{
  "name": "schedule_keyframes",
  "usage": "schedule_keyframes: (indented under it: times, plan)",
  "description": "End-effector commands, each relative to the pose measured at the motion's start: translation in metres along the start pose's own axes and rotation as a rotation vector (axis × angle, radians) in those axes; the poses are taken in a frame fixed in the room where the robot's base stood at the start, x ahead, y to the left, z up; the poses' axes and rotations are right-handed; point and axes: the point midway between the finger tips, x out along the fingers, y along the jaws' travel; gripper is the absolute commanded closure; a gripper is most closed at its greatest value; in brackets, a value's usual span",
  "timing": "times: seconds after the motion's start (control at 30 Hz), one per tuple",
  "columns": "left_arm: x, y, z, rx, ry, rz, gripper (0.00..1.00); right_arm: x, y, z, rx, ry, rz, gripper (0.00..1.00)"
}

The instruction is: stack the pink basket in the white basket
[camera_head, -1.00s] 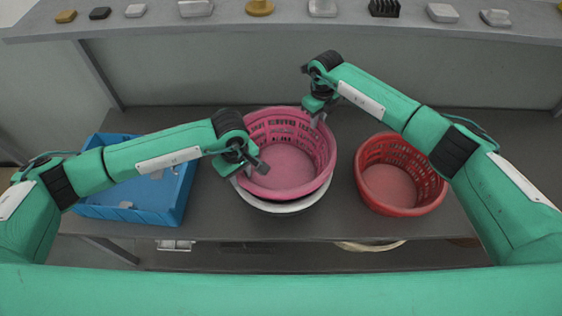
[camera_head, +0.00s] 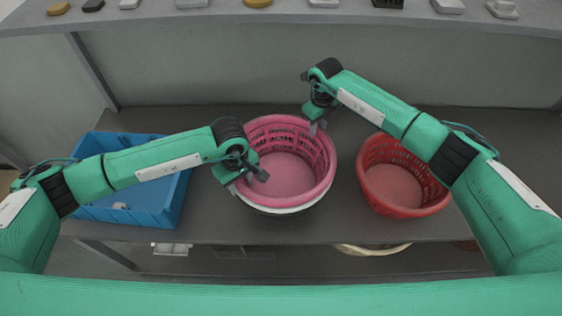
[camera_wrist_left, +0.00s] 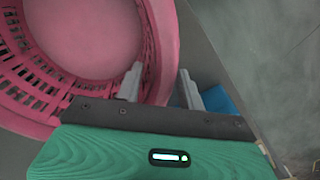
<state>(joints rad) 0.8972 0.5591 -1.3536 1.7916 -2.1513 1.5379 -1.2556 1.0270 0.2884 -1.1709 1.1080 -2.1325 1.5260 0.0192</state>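The pink basket (camera_head: 287,187) sits upright inside the white basket, with its rim above the white rim. Only a front strip of the white basket (camera_head: 284,212) shows below it. My left gripper (camera_head: 248,181) is at the pink basket's left rim. In the left wrist view its fingers (camera_wrist_left: 160,86) stand apart, one inside the pink basket (camera_wrist_left: 85,40) and one outside, with the rim between them.
A red basket (camera_head: 402,208) stands to the right on the table. A blue crate (camera_head: 155,218) stands to the left, partly behind my left arm. A shelf (camera_head: 300,20) with several small items runs along the back. The table (camera_head: 200,120) is bare behind the baskets.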

Motion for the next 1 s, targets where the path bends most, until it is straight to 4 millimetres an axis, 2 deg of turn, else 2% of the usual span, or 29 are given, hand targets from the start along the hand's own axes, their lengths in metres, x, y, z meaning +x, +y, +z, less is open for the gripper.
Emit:
schedule_keyframes:
  times: [0.33, 0.47, 0.8, 1.0]
  plan:
    - [-0.003, 0.001, -0.001, 0.0, 0.001, 0.003, 0.49, -0.001, 0.0, 0.0, 0.0, 0.0, 0.0, 0.57]
    - [-0.013, 0.001, -0.001, -0.001, 0.002, 0.004, 0.49, -0.001, 0.0, 0.0, 0.0, 0.0, 0.0, 0.57]
    - [-0.082, 0.001, -0.001, 0.001, 0.004, 0.006, 0.49, -0.001, 0.0, 0.0, 0.0, 0.0, 0.0, 0.57]
    - [-0.112, 0.001, -0.001, 0.0, 0.002, 0.004, 0.49, -0.001, 0.0, 0.0, 0.0, 0.0, 0.0, 0.57]
